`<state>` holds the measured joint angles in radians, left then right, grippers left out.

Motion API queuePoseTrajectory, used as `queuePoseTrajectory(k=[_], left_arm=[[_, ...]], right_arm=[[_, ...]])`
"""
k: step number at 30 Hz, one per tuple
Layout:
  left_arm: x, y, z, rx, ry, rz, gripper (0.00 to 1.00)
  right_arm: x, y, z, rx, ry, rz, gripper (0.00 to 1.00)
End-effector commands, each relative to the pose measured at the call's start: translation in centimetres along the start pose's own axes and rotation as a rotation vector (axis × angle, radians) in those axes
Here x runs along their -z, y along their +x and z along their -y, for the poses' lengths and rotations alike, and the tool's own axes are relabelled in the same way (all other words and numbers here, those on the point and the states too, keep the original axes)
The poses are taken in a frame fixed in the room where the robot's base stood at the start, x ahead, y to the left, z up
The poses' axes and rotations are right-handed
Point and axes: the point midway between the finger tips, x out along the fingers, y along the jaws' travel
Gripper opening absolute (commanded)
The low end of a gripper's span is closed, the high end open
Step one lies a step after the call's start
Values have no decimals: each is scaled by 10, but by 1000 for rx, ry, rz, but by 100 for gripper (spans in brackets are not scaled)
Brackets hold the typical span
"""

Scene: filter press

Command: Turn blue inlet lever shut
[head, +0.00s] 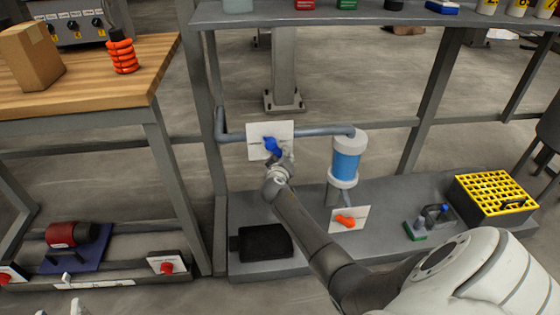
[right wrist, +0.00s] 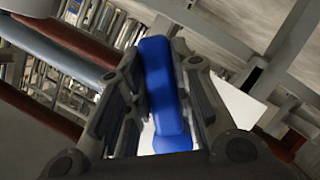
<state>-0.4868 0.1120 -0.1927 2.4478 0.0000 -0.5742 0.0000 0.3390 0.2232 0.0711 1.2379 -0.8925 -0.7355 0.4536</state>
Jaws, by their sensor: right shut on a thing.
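The blue inlet lever (head: 270,145) sits on a white plate (head: 257,128) on the grey pipe, left of the blue filter housing. In the head view my right arm reaches up to it, and my right gripper (head: 275,155) covers part of the lever. In the right wrist view the blue lever (right wrist: 160,85) stands between the two fingers of my right gripper (right wrist: 160,100), which is shut on it. The lever's pivot is partly hidden. My left gripper is not clearly in view.
The blue and white filter housing (head: 346,160) stands right of the lever. A black tray (head: 264,243) and a yellow crate (head: 492,194) sit on the lower shelf. A wooden bench (head: 100,90) is at left.

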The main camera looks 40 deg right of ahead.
Motion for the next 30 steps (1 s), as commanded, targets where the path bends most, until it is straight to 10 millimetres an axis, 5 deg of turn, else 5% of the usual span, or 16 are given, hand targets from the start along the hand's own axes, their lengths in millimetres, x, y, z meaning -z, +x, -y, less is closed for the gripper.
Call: queuePoseTrajectory(k=[24, 25, 30], left_arm=[[15, 1, -2, -5, -1, -78, 40], [15, 1, -2, -5, -1, -78, 40], [15, 1, -2, -5, -2, -78, 40]], right_arm=[[0, 0, -7, -46, -116, 1, 0], [0, 0, -7, -46, -116, 1, 25], [0, 0, -7, -46, -113, 1, 45]])
